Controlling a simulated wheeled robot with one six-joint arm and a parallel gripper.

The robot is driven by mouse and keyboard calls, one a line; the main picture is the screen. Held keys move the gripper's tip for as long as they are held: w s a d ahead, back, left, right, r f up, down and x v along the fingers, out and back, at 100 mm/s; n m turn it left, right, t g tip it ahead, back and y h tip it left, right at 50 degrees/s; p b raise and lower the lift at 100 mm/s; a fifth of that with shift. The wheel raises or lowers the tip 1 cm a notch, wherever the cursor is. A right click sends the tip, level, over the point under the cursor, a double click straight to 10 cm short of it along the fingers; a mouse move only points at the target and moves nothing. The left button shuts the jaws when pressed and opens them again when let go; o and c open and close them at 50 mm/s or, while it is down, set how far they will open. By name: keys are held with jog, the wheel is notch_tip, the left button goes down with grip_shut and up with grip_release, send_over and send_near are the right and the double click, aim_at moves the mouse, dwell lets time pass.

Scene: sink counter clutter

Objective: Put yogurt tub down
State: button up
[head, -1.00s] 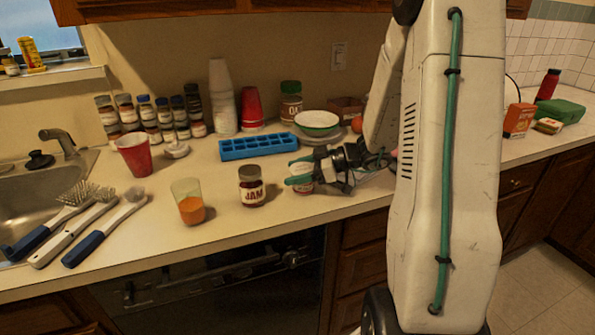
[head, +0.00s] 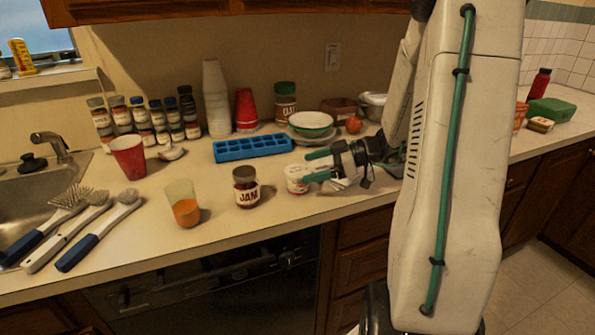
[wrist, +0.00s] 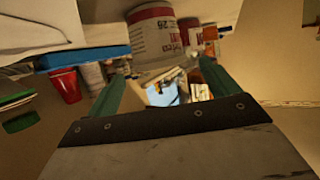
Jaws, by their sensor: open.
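The yogurt tub (head: 295,179), white with red print, stands upright on the counter, to the right of the jam jar (head: 247,188). My gripper (head: 313,167) is open just to the right of the tub, with its green fingers pointing left. In the wrist view the tub (wrist: 153,33) is at the top middle, beyond the fingertips, and the space between the fingers (wrist: 160,75) holds no tub. The tub's right side is partly hidden by a finger in the head view.
A blue ice tray (head: 253,147) and a bowl (head: 311,125) on a plate are behind the tub. A glass of orange liquid (head: 184,205) stands left of the jam jar. The counter in front of the tub is a narrow clear strip.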

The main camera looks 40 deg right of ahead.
jog(key=v, duration=0.5)
jog(key=s+a+r+m+g+h, duration=0.1)
jog(key=s+a+r+g, duration=0.25)
jog(key=a, duration=0.55)
jog(key=s+a+r+m+g+h, duration=0.1)
jog(key=s+a+r+g, duration=0.3)
jog(key=a, duration=0.6)
jog(key=s+a+m+h, duration=0.4)
jog(key=s+m+h, duration=0.3)
jog(key=s, duration=0.5)
jog(key=shift+s+r+m+h, duration=0.25)
jog(key=shift+r+h, duration=0.2)
jog(key=shift+h, duration=0.25)
jog(key=shift+g, duration=0.25)
